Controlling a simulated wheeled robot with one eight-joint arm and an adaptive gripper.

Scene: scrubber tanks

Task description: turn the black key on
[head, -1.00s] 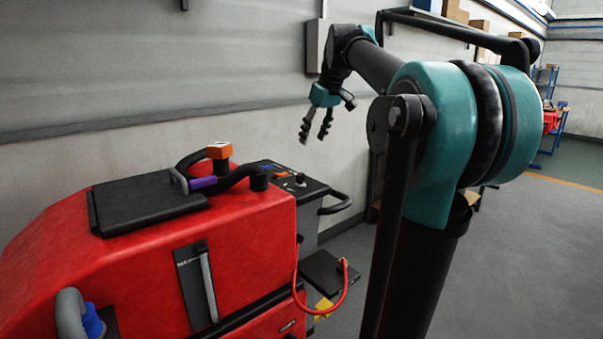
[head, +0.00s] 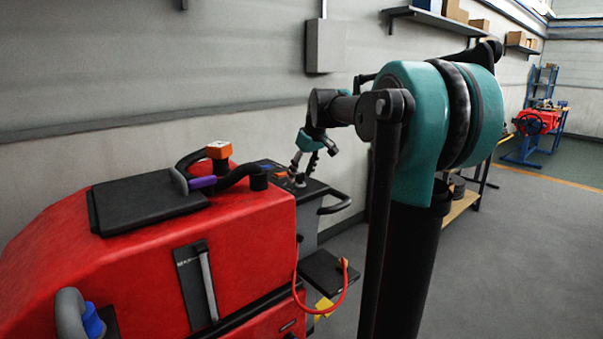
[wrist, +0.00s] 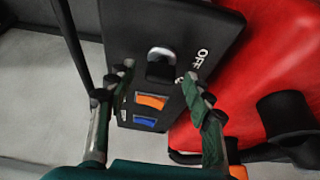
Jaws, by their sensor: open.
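The black key (wrist: 160,68), with a pale grey top edge, sits on the dark control panel (wrist: 215,25) in the wrist view. White letters "OFF" are printed beside it. My gripper (wrist: 158,78) is open and points down at the panel, with one finger on each side of the key's near end. I cannot tell whether either finger touches it. In the head view my gripper (head: 304,166) is low over the panel (head: 318,188), and its fingers largely hide the key there.
An orange rocker switch (wrist: 152,102) and a blue one (wrist: 145,122) lie between my fingers, close to the key. The red scrubber body (head: 150,260) stands beside the panel, with a black handle (head: 335,204) at its far side. A wall rises behind.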

